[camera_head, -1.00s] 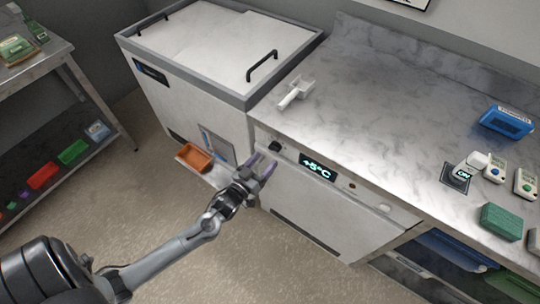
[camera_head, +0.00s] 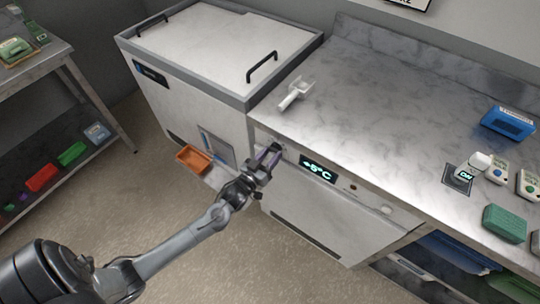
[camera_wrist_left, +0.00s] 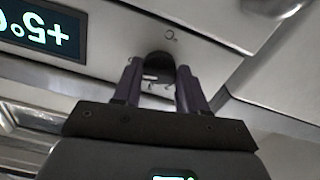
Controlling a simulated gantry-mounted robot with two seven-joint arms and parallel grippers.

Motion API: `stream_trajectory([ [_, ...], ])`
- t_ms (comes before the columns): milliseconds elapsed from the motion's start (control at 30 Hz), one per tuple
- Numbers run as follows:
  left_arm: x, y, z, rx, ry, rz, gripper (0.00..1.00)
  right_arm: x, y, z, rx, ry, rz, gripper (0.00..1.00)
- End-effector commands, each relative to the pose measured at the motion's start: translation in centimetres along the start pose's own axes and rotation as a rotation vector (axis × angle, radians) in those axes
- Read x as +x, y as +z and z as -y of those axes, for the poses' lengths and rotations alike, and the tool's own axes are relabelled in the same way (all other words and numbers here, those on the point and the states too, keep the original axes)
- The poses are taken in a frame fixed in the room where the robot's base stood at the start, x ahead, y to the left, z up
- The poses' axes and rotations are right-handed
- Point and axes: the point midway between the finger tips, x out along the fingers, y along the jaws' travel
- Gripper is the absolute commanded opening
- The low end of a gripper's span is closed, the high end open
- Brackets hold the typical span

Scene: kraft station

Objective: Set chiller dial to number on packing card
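The chiller's front panel has a lit display (camera_head: 318,169) reading +5°C. It also shows upside down in the left wrist view (camera_wrist_left: 40,30). The chiller dial is a dark round knob (camera_wrist_left: 158,66) left of the display in the head view. My left gripper (camera_head: 269,154) is at the dial, its two purple fingers on either side of it. The gaps between fingers and knob are very small, and I cannot tell whether they touch. The dial's setting is not readable. My right gripper is out of view. I cannot identify the packing card.
A chest with a handled lid (camera_head: 225,45) stands left of the counter. An orange bin (camera_head: 193,159) sits low by its front. A white scoop (camera_head: 295,94), a blue box (camera_head: 508,122) and a green block (camera_head: 504,223) are on the counter. A partly cropped sign (camera_head: 408,3) hangs on the wall.

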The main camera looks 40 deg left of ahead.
Motion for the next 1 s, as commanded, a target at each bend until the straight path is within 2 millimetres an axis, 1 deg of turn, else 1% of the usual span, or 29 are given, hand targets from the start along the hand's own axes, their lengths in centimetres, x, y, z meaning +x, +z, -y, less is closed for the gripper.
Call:
stream_trajectory([
  [33, 0.0, 0.0, 0.0, 0.000, 0.000, 0.000, 0.21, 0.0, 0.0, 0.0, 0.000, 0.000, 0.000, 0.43],
  [100, 0.0, 0.0, 0.0, 0.000, 0.001, 0.000, 0.11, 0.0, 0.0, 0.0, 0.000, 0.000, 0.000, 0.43],
  [267, 0.0, -0.1, 0.0, -0.007, 0.000, 0.000, 0.12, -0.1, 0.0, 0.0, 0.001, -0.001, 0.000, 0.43],
  [467, 0.0, -0.2, -0.1, -0.060, 0.000, 0.000, 0.12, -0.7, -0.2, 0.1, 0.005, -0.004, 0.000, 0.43],
  [667, 0.0, -0.3, -0.2, -0.183, -0.002, 0.000, 0.12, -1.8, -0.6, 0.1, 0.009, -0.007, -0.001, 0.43],
  [1000, 0.0, -0.5, -0.4, -0.495, -0.001, -0.001, 0.12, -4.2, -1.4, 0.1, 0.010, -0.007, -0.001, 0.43],
])
